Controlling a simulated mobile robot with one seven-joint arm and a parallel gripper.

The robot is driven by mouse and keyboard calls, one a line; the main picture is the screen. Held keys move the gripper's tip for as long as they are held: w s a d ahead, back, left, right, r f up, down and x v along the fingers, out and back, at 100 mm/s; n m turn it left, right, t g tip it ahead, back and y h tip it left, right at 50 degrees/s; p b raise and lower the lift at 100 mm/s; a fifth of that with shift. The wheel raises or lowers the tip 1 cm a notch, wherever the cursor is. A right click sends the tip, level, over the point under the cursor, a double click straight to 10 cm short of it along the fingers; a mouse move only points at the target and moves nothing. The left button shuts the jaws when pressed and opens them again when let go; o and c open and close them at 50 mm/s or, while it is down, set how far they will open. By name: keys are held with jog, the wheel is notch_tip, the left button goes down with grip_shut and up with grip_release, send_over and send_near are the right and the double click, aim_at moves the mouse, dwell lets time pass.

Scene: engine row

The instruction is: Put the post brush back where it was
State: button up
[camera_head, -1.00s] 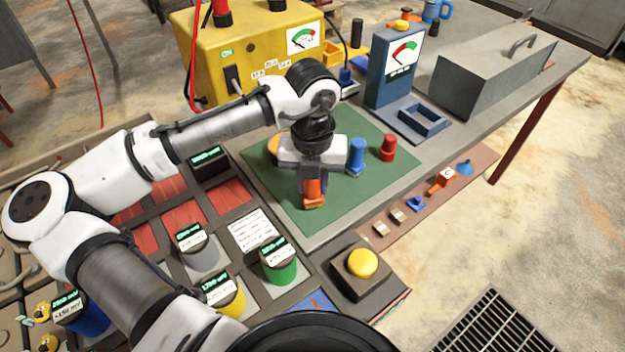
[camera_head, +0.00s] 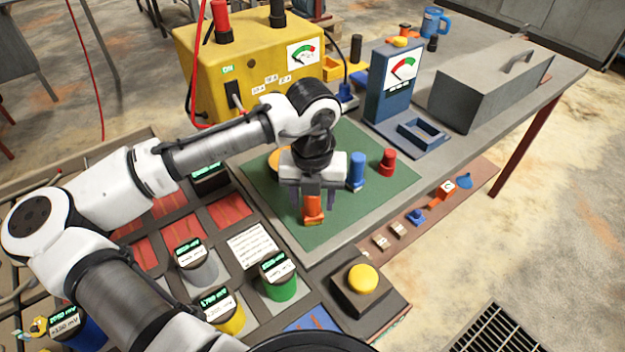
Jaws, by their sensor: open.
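My gripper (camera_head: 312,194) points down over the green mat (camera_head: 375,200), with its fingers spread apart. An orange piece (camera_head: 313,212) with a darker upper part is upright at the mat's front, between or just in front of the fingers; I cannot tell which. A blue piece (camera_head: 356,170) and a red piece (camera_head: 388,162) stand upright to its right, apart from the gripper. A yellow-orange round thing (camera_head: 274,160) is partly hidden behind my gripper. I cannot tell for sure which piece is the post brush; the orange one is closest to the gripper.
A yellow box (camera_head: 215,75) with a meter stands behind the mat, a blue meter stand (camera_head: 390,88) and grey toolbox (camera_head: 480,85) at right. In front are a yellow button (camera_head: 362,278) and labelled green (camera_head: 280,283) and grey (camera_head: 198,266) cylinders.

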notch_tip(320, 180, up, 12)
jog(key=shift+r+b, duration=0.1)
jog(key=shift+b, duration=0.4)
dwell(1.1)
